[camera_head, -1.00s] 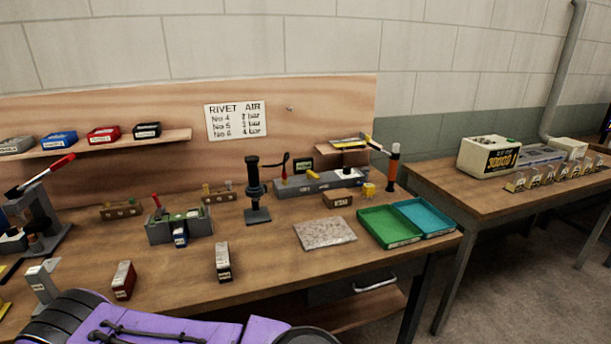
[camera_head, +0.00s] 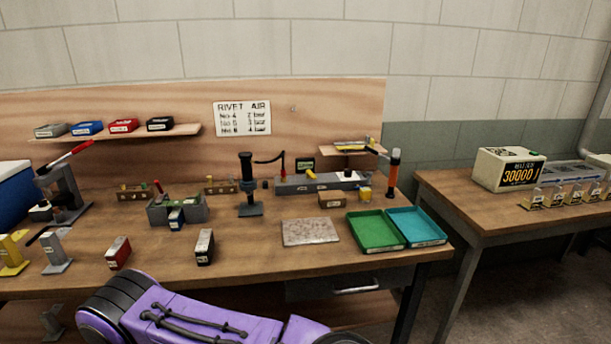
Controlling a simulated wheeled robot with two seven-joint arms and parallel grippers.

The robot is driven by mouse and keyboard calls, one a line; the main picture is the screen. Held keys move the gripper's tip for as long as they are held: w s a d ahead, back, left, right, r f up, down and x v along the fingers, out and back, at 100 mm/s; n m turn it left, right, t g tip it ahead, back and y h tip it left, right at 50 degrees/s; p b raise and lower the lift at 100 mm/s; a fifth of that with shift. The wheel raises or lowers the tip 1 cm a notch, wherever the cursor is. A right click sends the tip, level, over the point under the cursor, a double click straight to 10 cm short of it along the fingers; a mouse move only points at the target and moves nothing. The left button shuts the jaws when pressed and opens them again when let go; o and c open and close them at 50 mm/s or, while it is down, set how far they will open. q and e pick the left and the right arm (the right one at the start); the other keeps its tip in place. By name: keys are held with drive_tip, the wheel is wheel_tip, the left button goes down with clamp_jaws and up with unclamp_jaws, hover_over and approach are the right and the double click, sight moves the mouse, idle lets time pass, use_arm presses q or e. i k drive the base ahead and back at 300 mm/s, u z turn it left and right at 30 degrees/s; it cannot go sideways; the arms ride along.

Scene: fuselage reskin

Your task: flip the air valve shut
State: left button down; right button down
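A long grey block (camera_head: 340,182) stands at the back of the wooden workbench, right of centre. A small yellow lever (camera_head: 311,174) sits on its top, and a red upright part (camera_head: 282,165) rises at its left end. This looks like the air unit, but no label names the valve, and I cannot tell the lever's exact position. A small dark display (camera_head: 305,165) stands behind the block. Neither gripper is in view. A purple and black part of my own arm crosses the bottom edge.
A black press-like stand (camera_head: 248,186) is left of the block. A small brown box (camera_head: 331,200), a speckled plate (camera_head: 310,231), a green tray (camera_head: 375,248) and a blue tray (camera_head: 443,238) lie in front.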

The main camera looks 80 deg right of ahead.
sight(308, 174)
drive_tip(key=z, duration=1.65)
